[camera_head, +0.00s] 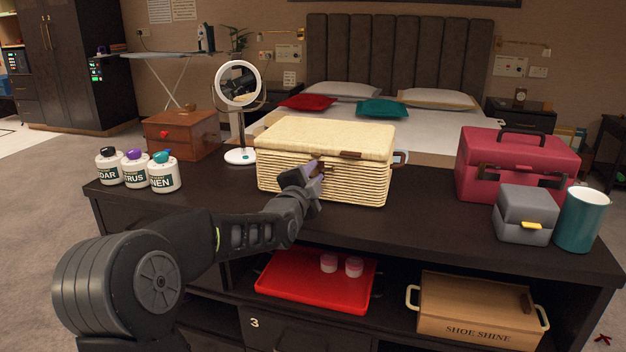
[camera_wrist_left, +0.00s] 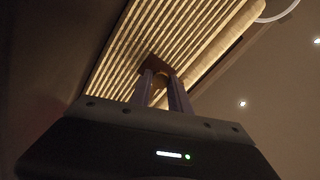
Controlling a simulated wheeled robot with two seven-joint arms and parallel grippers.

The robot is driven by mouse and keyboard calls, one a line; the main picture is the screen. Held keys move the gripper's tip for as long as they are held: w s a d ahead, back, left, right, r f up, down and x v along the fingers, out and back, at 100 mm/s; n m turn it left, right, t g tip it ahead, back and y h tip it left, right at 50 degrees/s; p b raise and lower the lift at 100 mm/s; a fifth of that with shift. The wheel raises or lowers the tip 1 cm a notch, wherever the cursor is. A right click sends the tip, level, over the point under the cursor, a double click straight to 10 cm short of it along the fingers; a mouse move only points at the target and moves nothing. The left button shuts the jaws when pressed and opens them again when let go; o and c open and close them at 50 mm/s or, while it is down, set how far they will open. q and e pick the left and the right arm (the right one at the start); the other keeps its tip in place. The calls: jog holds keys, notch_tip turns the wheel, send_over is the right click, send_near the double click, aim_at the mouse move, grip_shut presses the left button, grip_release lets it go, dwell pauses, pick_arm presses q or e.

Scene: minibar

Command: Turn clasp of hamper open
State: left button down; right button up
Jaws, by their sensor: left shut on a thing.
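The hamper (camera_head: 280,172) is a cream woven box with a closed lid, standing on the dark counter. Its ribbed front also shows in the left wrist view (camera_wrist_left: 125,55). A brown strap (camera_head: 352,154) shows at the front edge of the lid. My left gripper (camera_head: 318,168) is at the middle of the hamper's front face. Its fingers (camera_wrist_left: 165,92) are shut on the small brown clasp (camera_wrist_left: 155,66), which they partly hide. I cannot tell how far the clasp is turned. My right gripper is not in view.
Several labelled jars (camera_head: 163,176), a wooden box (camera_head: 180,135) and a round mirror (camera_head: 238,84) stand to the left. A pink case (camera_head: 515,165), a grey box (camera_head: 523,215) and a teal cup (camera_head: 582,220) stand to the right. The counter (camera_head: 420,215) is clear between the hamper and the case.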

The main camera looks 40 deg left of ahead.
pick_arm(q)
jog(key=shift+m, duration=0.9)
jog(key=c, duration=1.2)
grip_release()
